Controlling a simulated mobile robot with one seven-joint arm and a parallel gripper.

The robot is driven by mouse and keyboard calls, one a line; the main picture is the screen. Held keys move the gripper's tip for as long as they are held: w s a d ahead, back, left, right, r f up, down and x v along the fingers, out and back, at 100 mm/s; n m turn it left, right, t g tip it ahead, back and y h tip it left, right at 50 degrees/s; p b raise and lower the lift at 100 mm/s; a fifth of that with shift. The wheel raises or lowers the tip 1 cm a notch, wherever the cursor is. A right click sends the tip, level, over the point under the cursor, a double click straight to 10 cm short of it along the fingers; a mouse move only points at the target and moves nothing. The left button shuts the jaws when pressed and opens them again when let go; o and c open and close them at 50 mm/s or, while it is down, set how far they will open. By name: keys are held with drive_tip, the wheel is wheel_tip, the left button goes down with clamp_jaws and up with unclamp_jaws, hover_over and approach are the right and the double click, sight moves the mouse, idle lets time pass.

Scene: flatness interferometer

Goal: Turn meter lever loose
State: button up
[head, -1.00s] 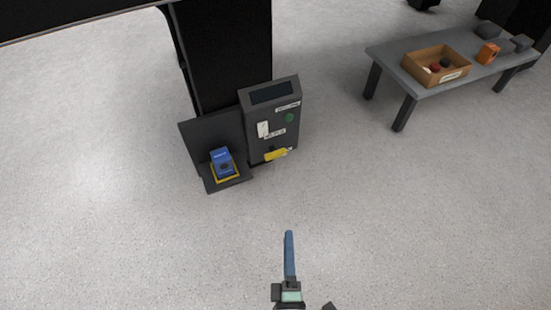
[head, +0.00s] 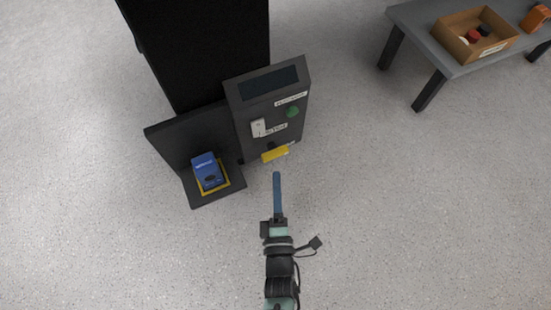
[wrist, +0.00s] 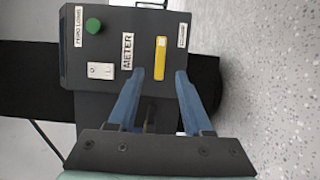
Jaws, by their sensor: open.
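The meter lever is a yellow bar (head: 275,153) low on the front of a dark grey box (head: 242,105). In the wrist view the yellow lever (wrist: 161,57) lies beside the "METER" label (wrist: 127,51), just beyond the fingertips. My gripper (wrist: 160,75) is open and empty, its two blue fingers pointing at the box with the lever roughly between them in line of sight. In the head view my gripper (head: 276,176) is just below the lever and apart from it. A green round knob (head: 292,112) and a white switch (head: 258,128) sit higher on the box.
A blue device (head: 209,173) rests on a yellow-edged base on a dark stand (head: 211,200) left of the box. A grey table (head: 437,51) with a wooden bin (head: 447,42) is at the upper right. The floor in front is clear.

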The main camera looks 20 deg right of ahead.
sight(275, 158)
drive_tip(key=shift+b+x, duration=1.65)
drive_tip(key=shift+x, duration=2.05)
clamp_jaws()
